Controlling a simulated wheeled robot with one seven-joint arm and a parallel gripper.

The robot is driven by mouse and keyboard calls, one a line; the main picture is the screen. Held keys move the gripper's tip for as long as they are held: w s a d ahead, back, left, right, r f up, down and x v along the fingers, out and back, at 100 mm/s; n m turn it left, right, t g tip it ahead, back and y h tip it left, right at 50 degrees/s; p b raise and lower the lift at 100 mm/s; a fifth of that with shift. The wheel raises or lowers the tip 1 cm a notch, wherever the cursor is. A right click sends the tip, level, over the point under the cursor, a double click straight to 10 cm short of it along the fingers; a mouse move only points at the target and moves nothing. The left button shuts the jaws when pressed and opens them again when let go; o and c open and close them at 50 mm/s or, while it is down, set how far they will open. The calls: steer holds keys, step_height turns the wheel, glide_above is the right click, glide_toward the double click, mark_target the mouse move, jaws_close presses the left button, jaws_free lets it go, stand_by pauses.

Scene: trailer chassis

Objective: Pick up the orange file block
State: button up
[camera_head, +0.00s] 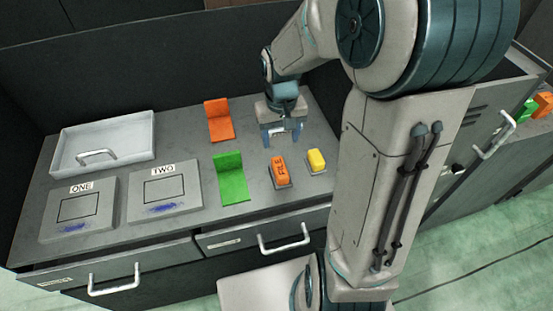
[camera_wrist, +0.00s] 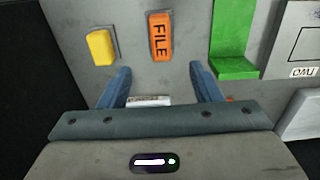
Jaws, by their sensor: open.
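The orange block (camera_head: 279,168) with dark letters stands on a small dark base on the grey cabinet top. In the wrist view the orange block (camera_wrist: 160,37) reads "FILE" and lies beyond my fingertips, roughly midway between them. My gripper (camera_head: 282,136) is above the counter, behind the block as the head view shows it. In the wrist view my gripper (camera_wrist: 163,75) has its two blue fingers spread apart with nothing held between them. A small white piece (camera_wrist: 149,100) shows between the fingers, near the palm; I cannot tell what it is.
A yellow block (camera_head: 316,160) stands close to the right of the orange one. A green bracket (camera_head: 232,182) stands left, an orange bracket (camera_head: 220,124) farther back. Plates marked ONE (camera_head: 79,212) and TWO (camera_head: 166,197) and a white tray (camera_head: 66,151) are farther left. Drawers (camera_head: 120,277) are below.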

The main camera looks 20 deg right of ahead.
mark_target(280, 167)
step_height(280, 167, down, 14)
steer(key=shift+w, duration=0.1)
stand_by(0.6)
steer(key=c, duration=1.2)
steer(key=shift+r, duration=0.1)
steer(key=shift+c, duration=0.2)
steer(key=shift+r, duration=0.75)
step_height(280, 167, up, 3)
steer(key=shift+w+f, duration=0.1)
steer(key=s+d+r, duration=0.6)
steer(key=s+d, duration=0.1)
steer(key=s, duration=0.2)
steer(key=shift+d+r, duration=0.3)
